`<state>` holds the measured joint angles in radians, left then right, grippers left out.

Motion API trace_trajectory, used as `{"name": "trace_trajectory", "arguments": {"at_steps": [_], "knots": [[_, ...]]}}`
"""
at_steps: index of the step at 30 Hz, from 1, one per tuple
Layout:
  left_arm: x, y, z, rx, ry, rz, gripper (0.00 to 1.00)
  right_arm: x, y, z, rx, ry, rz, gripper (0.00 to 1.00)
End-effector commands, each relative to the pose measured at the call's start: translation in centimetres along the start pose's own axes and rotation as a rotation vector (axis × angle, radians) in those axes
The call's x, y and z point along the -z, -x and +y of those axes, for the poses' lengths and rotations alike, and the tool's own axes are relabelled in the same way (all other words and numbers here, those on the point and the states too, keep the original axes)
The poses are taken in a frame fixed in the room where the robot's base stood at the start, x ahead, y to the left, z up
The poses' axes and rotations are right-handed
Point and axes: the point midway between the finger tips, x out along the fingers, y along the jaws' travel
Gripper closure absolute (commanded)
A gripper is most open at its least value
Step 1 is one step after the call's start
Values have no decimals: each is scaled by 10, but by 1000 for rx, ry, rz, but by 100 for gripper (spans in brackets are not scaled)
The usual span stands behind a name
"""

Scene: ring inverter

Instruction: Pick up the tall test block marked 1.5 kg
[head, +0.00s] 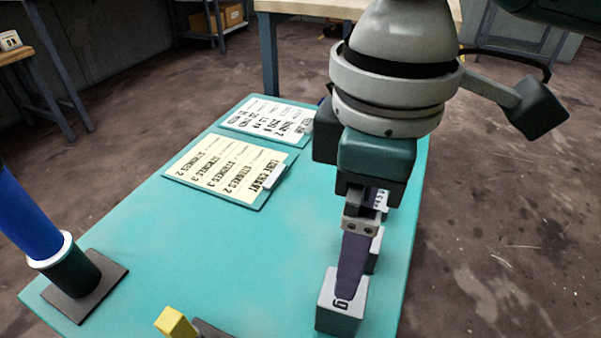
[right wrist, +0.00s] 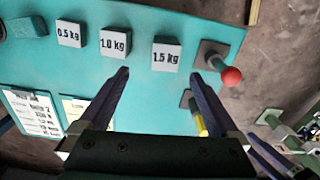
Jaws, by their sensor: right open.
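The block marked 1.5 kg (right wrist: 166,54) stands on the teal table in the right wrist view. It is a grey block with a pale labelled face. My right gripper (right wrist: 158,74) is open and empty, and the block shows between and beyond its fingertips. In the head view the nearest grey block (head: 339,308) shows only a "g" of its label. My right gripper (head: 350,285) overlaps it there, covering part of it. I cannot tell whether the finger touches it.
The 1.0 kg block (right wrist: 115,42) and 0.5 kg block (right wrist: 70,33) stand in a row beside it. A red ball (right wrist: 231,76) on a plate is close on the other side. A yellow-ended piece (head: 175,322) and blue cylinder (head: 35,215) stand left. The table's middle (head: 230,250) is clear.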

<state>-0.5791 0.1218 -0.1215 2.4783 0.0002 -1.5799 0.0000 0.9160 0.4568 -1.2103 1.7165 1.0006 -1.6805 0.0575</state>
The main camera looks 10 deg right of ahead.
Motion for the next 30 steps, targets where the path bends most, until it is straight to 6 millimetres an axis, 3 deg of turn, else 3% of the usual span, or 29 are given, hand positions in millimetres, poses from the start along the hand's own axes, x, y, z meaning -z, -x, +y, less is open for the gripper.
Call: {"name": "trace_trajectory", "arguments": {"at_steps": [6,13,20,28,30], "knots": [[-4,-14,0,3,-1,2,50,0,-34,-1,2,0,-2,3],[-7,-23,0,3,0,2,50,0,-55,-4,1,2,1,3],[-13,-41,0,3,0,2,50,-1,-92,-9,0,0,0,3],[-13,-40,1,2,1,1,50,-1,-94,-9,-1,1,2,3],[-13,-40,1,1,3,1,50,-1,-94,-9,-1,1,2,10]]}}
